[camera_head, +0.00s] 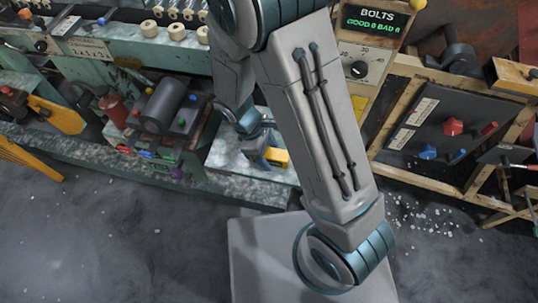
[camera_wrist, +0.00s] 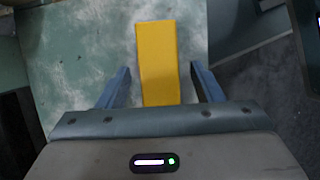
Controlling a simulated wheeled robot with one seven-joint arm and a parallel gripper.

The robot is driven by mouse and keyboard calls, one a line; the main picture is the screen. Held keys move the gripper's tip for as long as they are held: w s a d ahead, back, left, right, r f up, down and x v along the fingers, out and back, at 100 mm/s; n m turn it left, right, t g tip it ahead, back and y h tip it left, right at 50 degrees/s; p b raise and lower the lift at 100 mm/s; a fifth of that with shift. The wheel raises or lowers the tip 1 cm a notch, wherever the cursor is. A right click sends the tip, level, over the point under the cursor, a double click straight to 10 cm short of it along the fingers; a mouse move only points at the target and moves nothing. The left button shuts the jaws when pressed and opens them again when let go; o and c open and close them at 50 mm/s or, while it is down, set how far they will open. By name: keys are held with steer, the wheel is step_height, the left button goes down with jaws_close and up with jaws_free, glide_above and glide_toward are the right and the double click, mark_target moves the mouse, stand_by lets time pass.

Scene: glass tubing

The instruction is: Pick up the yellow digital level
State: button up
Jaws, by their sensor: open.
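The yellow digital level (camera_wrist: 158,60) is a plain yellow bar in the wrist view. It lies over a pale, worn green-white surface (camera_wrist: 85,40). My gripper (camera_wrist: 160,75) is open, with one blue-grey finger on each side of the level's near part. Gaps show between the fingers and the level, and its near end is hidden behind the gripper body. In the head view the yellow level (camera_head: 276,156) shows small beside my gripper (camera_head: 262,158), partly hidden by my arm.
A wooden-framed panel with red and blue knobs (camera_head: 452,127) stands at right. White fragments lie on the floor (camera_head: 430,222).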

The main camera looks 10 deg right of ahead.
steer(key=shift+d+f, duration=0.1)
steer(key=shift+f, duration=0.1)
steer(key=shift+f, duration=0.25)
stand_by(0.4)
steer(key=c, duration=1.3)
steer(key=shift+r, duration=0.1)
